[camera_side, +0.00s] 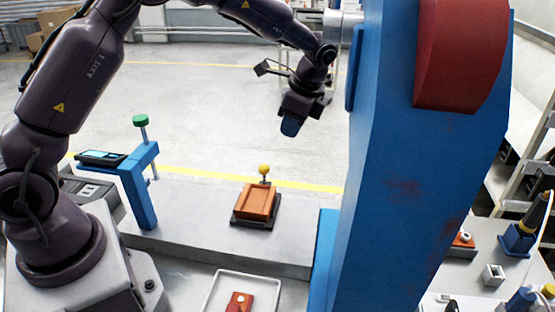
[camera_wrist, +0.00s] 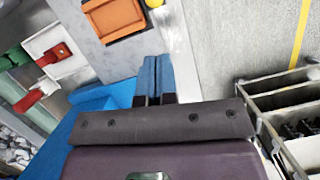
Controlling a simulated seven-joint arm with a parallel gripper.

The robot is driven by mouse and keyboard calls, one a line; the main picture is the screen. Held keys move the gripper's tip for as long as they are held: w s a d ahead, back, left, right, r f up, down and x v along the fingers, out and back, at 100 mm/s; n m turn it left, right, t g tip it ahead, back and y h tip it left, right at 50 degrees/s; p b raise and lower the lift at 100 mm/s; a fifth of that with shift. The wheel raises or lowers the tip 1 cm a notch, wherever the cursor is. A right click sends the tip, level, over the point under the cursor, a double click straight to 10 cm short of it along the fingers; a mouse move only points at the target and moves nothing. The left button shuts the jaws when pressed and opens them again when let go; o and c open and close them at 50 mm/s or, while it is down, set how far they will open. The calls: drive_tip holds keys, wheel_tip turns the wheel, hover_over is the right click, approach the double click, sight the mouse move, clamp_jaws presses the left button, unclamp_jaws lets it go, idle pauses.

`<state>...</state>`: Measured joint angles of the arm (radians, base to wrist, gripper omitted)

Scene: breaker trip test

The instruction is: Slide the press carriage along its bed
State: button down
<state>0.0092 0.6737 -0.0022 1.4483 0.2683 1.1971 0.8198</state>
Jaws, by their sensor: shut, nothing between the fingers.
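The press carriage (camera_side: 256,202) is an orange block with a shallow recess on a dark base, with a yellow knob (camera_side: 264,169) behind it. It sits on the grey bed (camera_side: 190,213). The orange carriage also shows at the top of the wrist view (camera_wrist: 115,18), partly cut off. My gripper (camera_side: 290,126) is in the air above and behind the carriage, to its right in the side view, apart from it. Its blue fingers are together and empty, and they also show in the wrist view (camera_wrist: 156,78).
A tall blue press column (camera_side: 400,210) with a red cover (camera_side: 460,50) stands just right of my gripper. A blue bracket (camera_side: 139,190) with a green knob (camera_side: 140,121) stands left on the bed. A white tray (camera_side: 215,292) with a red part (camera_side: 238,302) lies in front.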

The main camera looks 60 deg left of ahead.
drive_tip(key=x, duration=1)
drive_tip(key=shift+s, duration=0.2)
drive_tip(key=shift+s+a, duration=0.1)
drive_tip(key=shift+a, duration=0.05)
drive_tip(key=s+a, duration=1.5)
drive_tip(key=s, duration=0.1)
drive_tip(key=shift+a+f, duration=0.15)
drive_tip(key=shift+a, duration=0.25)
drive_tip(key=v, duration=1)
drive_tip(key=s+d+r+n+t+h, duration=0.1)
drive_tip(key=s+d+r+n+t, duration=0.1)
drive_tip(key=d, duration=0.4)
drive_tip(key=s+d+r+n+t+h, duration=0.1)
drive_tip(key=s+d+r+n+t, duration=0.2)
drive_tip(key=d+r, duration=0.4)
drive_tip(key=s+d+r+n+t, duration=0.2)
drive_tip(key=s+d+r+n, duration=0.2)
drive_tip(key=d+r+n, duration=0.1)
drive_tip(key=shift+d+r+n+h, duration=0.2)
drive_tip(key=shift+d+n+h, duration=0.2)
drive_tip(key=shift+d, duration=0.5)
